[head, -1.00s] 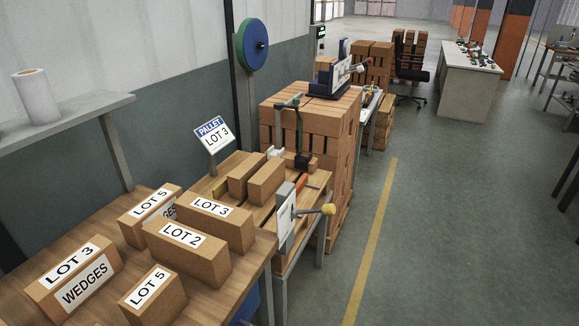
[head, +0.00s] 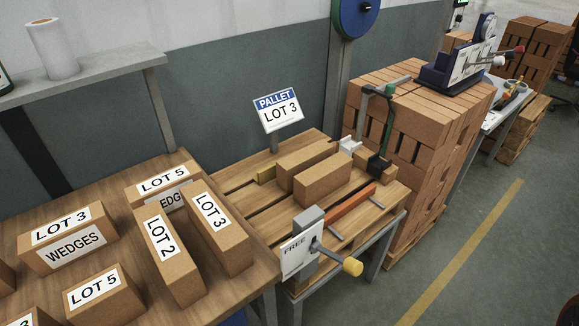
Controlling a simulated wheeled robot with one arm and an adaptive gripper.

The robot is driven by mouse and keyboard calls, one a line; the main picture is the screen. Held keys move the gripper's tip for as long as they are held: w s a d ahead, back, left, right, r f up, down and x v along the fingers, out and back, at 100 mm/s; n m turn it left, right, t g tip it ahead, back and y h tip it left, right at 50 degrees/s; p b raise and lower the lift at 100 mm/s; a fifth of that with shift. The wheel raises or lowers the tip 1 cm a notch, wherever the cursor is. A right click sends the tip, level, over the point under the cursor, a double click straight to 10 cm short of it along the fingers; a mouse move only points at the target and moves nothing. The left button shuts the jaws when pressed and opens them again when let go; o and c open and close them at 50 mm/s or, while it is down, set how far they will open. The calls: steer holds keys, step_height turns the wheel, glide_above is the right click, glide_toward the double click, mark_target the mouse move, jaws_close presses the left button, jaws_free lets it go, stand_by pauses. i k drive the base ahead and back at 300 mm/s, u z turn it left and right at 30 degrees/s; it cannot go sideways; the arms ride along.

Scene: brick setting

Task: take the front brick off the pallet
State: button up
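Two plain brown bricks lie side by side on the slatted wooden pallet (head: 232,178) at the centre. The front brick (head: 322,183) is the nearer one, and the rear brick (head: 307,158) lies just behind it. A blue and white sign (head: 278,110) behind the pallet reads "PALLET LOT 3". A lever with a yellow knob (head: 352,266) and a plate (head: 299,252) reading "FREE" stands at the pallet's near edge. A dark green post (head: 387,127) with a black block at its base stands right of the bricks. My gripper is not in view.
Labelled bricks, including LOT 3 (head: 211,226), LOT 2 (head: 169,252) and LOT 5 (head: 105,299), lie on the wooden table (head: 245,284) at left. A tall brick stack (head: 432,140) stands right of the pallet. An orange bar (head: 351,199) lies before the bricks.

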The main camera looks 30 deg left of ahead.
mark_target(312, 185)
steer(key=u, duration=1.1)
steer(key=i, duration=0.95)
steer(key=u, duration=0.95)
